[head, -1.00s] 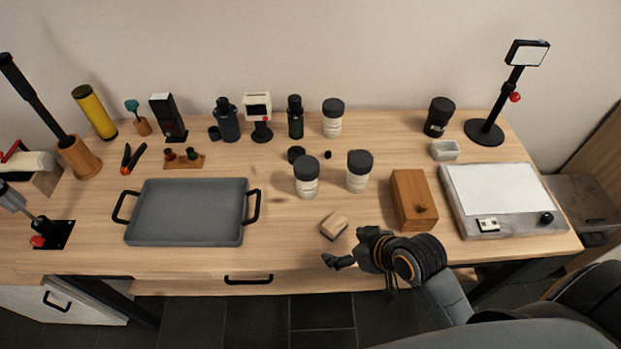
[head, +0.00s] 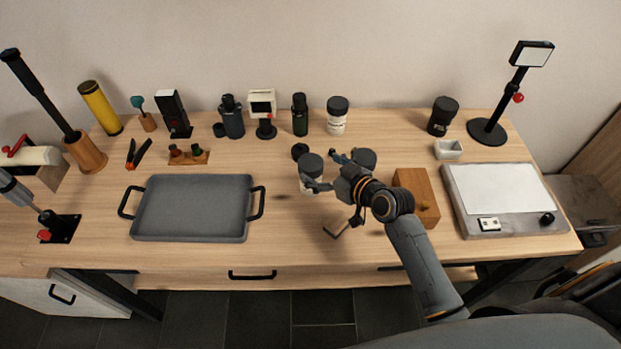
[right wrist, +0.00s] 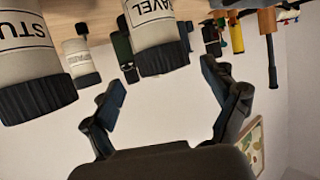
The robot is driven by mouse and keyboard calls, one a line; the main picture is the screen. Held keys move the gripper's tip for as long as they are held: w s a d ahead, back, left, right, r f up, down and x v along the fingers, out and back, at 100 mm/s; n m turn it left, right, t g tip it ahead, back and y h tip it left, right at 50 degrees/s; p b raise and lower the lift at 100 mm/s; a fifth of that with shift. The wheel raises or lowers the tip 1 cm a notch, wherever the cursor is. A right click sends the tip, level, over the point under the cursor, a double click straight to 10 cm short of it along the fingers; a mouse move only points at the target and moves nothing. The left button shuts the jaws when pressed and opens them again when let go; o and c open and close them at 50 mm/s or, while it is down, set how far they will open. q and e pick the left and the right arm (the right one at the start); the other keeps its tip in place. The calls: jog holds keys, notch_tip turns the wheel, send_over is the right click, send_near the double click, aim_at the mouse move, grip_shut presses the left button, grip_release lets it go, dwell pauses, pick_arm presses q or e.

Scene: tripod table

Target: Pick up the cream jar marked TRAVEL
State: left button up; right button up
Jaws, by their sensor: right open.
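The cream jar marked TRAVEL, a white jar with a dark lid, is the left one of two front jars in the head view (head: 311,163). In the right wrist view the TRAVEL jar (right wrist: 160,45) appears upside down, ahead of and between the fingers. My right gripper (head: 328,172) is open and empty, beside the jar on its right; it also shows in the right wrist view (right wrist: 163,82). A similar jar (head: 366,158) stands behind my gripper, partly hidden; its label in the right wrist view (right wrist: 30,55) begins STU. My left gripper is not in view.
A third white jar (head: 337,118) stands at the back. A wooden box (head: 418,205) is close to my right arm. A grey tray (head: 192,208) lies left. A small wooden block (head: 338,229) is partly hidden below my gripper.

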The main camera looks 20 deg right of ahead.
aim_at(310, 166)
jog(key=shift+s+f+p+x, duration=0.1)
jog(key=shift+p+x, duration=0.1)
jog(key=shift+x, duration=0.7)
jog(key=shift+s+f+p+x, duration=0.1)
jog(key=shift+f+p+x, duration=0.05)
jog(key=shift+x, duration=0.75)
jog(key=shift+f+p+x, duration=0.1)
jog(key=shift+p+x, duration=0.1)
jog(key=shift+x, duration=0.7)
jog(key=shift+a, duration=0.1)
jog(key=c, duration=1.6)
